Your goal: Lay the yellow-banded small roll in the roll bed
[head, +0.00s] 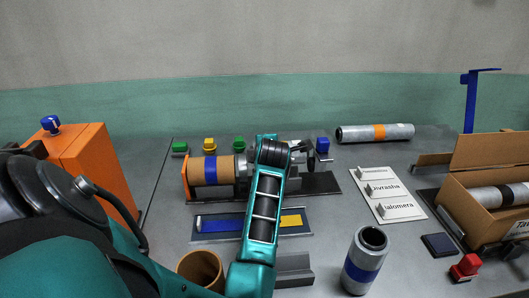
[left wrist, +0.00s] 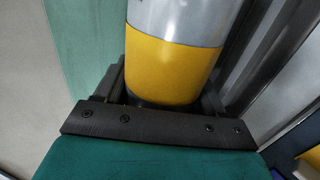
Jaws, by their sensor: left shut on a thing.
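The yellow-banded small roll (left wrist: 172,62) is silver-grey with a wide yellow band and fills the middle of the left wrist view. My left gripper (left wrist: 163,92) is shut on it at the banded end, with a dark finger on each side. In the head view my left arm reaches over the winder, and its own links hide most of the gripper and the held roll. A grey angled trough (head: 294,270), possibly the roll bed, lies in front, partly behind my arm. I cannot tell whether the roll touches anything. My right gripper is not in view.
The winder carries a brown roll with a blue band (head: 210,170). A blue-and-yellow marked tray (head: 218,236) lies before it. A blue-banded tube (head: 364,262) stands front right, a brown tube (head: 202,270) front left. An orange-banded roll (head: 375,133) lies behind; an open carton (head: 490,205) stands right.

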